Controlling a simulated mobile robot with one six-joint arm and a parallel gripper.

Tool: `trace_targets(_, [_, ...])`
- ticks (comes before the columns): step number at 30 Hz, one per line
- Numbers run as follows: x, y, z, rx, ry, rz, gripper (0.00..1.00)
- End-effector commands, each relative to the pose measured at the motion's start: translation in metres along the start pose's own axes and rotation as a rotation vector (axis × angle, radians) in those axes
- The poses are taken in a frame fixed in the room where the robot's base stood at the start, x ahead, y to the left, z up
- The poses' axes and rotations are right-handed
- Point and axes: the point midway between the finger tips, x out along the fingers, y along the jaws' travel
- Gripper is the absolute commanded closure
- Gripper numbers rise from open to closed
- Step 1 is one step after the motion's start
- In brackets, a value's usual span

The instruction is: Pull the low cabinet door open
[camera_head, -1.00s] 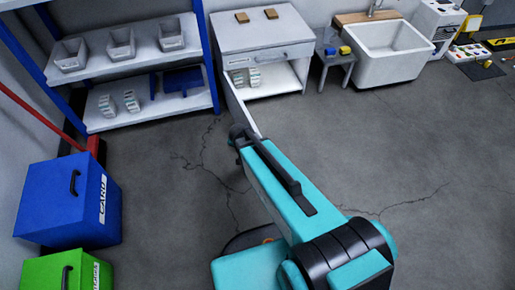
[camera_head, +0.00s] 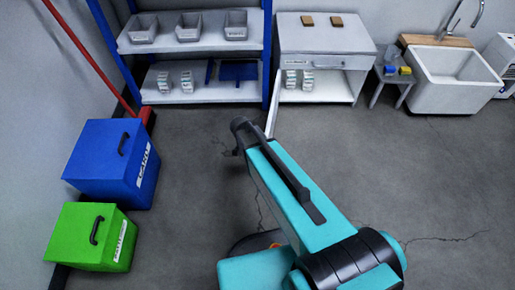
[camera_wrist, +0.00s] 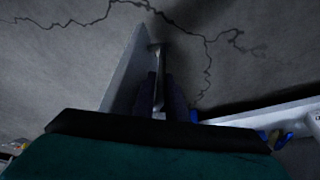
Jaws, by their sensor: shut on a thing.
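The low cabinet (camera_head: 325,40) is light grey with a drawer above an open lower compartment. Its door (camera_head: 273,115) stands swung out from the left side, seen nearly edge-on, roughly square to the cabinet front. In the wrist view the door panel (camera_wrist: 124,72) runs beside a pale bar handle (camera_wrist: 159,75). My gripper (camera_wrist: 157,95) is shut on the handle; its dark fingers are partly hidden in shadow.
Left of the cabinet is a blue-framed shelf (camera_head: 200,97) with bins. A blue box (camera_head: 100,165) and a green box (camera_head: 85,240) stand along the left wall. A small stool (camera_head: 395,80) and a sink (camera_head: 455,85) stand right. The floor (camera_head: 195,195) between is clear.

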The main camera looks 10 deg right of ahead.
Motion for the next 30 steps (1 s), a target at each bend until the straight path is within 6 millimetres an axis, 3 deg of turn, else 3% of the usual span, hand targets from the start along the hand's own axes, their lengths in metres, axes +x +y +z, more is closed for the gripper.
trace_targets(1, [0.0004,-0.0055,-0.0133,-0.002,0.021,-0.011,1.0])
trace_targets(15, [0.0029,-0.0007,-0.0204,0.01,0.021,-0.005,1.0])
trace_targets(16, [0.003,-0.0006,-0.0205,0.011,0.021,-0.005,0.85])
trace_targets(17, [0.0031,-0.0006,-0.0206,0.011,0.021,-0.005,0.81])
trace_targets(30, [-0.0002,0.0002,-0.0207,0.013,0.021,-0.005,0.81])
